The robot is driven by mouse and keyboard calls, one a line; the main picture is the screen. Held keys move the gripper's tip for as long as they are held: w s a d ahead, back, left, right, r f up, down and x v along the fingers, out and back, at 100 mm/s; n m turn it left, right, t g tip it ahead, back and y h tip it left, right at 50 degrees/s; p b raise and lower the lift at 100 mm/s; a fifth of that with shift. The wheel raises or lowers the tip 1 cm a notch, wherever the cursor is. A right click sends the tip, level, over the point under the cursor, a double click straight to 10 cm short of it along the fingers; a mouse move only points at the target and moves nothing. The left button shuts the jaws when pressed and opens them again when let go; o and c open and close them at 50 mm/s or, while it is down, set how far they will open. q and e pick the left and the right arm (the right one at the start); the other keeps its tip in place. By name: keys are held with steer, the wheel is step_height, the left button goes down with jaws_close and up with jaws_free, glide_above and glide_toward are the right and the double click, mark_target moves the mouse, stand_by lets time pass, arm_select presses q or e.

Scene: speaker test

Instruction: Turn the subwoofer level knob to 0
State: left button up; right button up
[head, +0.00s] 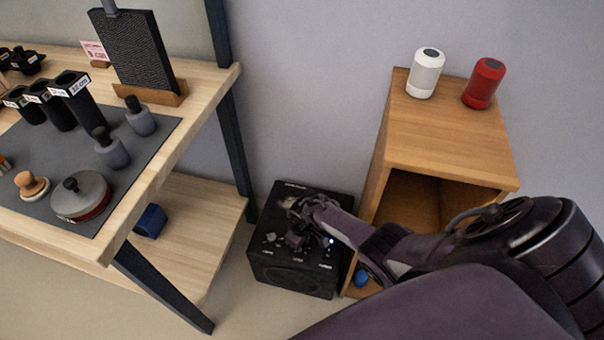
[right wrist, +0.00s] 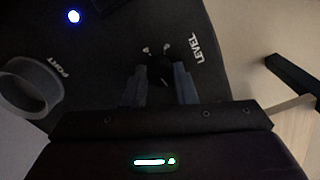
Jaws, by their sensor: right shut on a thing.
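The subwoofer (head: 290,278) is a black box on the floor between the bench and the wooden cabinet. In the right wrist view its dark panel (right wrist: 110,50) carries the white word LEVEL beside a small dark level knob (right wrist: 160,70). Small pale marks show by the knob; I cannot read its setting. My right gripper (head: 306,228) reaches down over the subwoofer from the right and hides part of its top. In the right wrist view the right gripper (right wrist: 160,84) has its fingers on both sides of the knob, shut on it. My left gripper is out of view.
A round port (right wrist: 32,88) and a lit blue light (right wrist: 74,16) are on the panel. The wooden cabinet (head: 445,135) stands close right, with a white speaker (head: 425,74) and a red one (head: 484,84) on top. The bench (head: 170,160) stands left.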

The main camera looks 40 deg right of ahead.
steer(key=shift+n, duration=1.9)
steer(key=shift+n+b, duration=0.35)
steer(key=shift+n, duration=1.35)
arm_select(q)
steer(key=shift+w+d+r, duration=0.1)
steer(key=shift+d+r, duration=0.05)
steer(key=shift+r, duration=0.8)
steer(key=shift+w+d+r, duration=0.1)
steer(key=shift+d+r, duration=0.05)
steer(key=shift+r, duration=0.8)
arm_select(e)
steer(key=shift+s+n, duration=0.1)
steer(key=shift+n, duration=0.2)
steer(key=o, duration=1)
steer(key=shift+c, duration=0.2)
